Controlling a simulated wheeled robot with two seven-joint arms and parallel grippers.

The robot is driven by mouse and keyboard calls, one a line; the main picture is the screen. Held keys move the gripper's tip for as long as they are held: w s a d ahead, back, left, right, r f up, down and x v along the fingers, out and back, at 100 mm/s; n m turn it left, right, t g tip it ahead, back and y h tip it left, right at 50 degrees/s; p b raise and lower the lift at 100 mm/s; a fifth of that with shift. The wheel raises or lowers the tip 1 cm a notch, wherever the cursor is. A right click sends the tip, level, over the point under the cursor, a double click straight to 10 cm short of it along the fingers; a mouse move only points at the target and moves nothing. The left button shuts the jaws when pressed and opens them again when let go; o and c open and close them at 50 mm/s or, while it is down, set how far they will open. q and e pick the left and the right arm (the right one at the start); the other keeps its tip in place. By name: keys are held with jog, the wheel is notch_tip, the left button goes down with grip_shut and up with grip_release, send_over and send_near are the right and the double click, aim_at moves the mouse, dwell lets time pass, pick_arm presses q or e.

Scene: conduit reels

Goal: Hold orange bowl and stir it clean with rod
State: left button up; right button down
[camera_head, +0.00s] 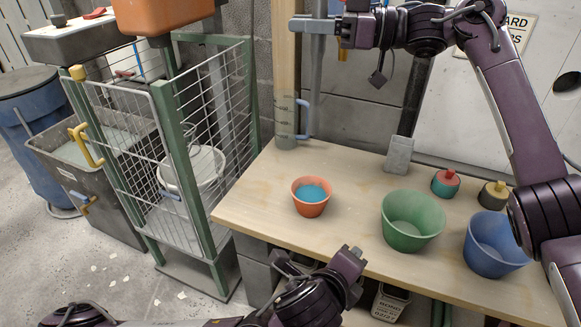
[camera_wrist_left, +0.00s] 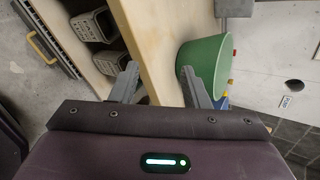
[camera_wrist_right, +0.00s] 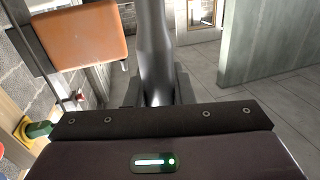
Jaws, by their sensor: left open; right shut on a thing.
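The orange bowl (camera_head: 311,209) stands upright on the wooden table, with blue material inside it. My left gripper (camera_head: 318,262) is open and empty at the table's front edge, in front of the bowl and apart from it. In the left wrist view its two fingers (camera_wrist_left: 160,85) are spread, and the orange bowl does not show. My right gripper (camera_head: 305,23) is high above the back of the table, shut on a grey rod (camera_head: 319,65). The rod also shows between the fingers in the right wrist view (camera_wrist_right: 153,45). The rod is upright and apart from the bowl.
A green bowl (camera_head: 412,235) and a blue bowl (camera_head: 492,250) stand to the right on the table (camera_head: 262,205). Two small lidded pots (camera_head: 445,184) sit behind them. A wire cage cart (camera_head: 215,130) stands left of the table. The tabletop around the orange bowl is clear.

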pick_arm(q)
jog(key=w+a+m+t+y, duration=0.2)
jog(key=w+a+m, duration=0.2)
jog(key=m+t+y, duration=0.2)
jog(key=m, duration=0.2)
send_near(296, 191)
jog(key=x, duration=0.8)
jog(key=shift+w+d+r, duration=0.15)
jog(key=shift+w+r, duration=0.15)
jog(key=shift+w, duration=0.1)
grip_shut()
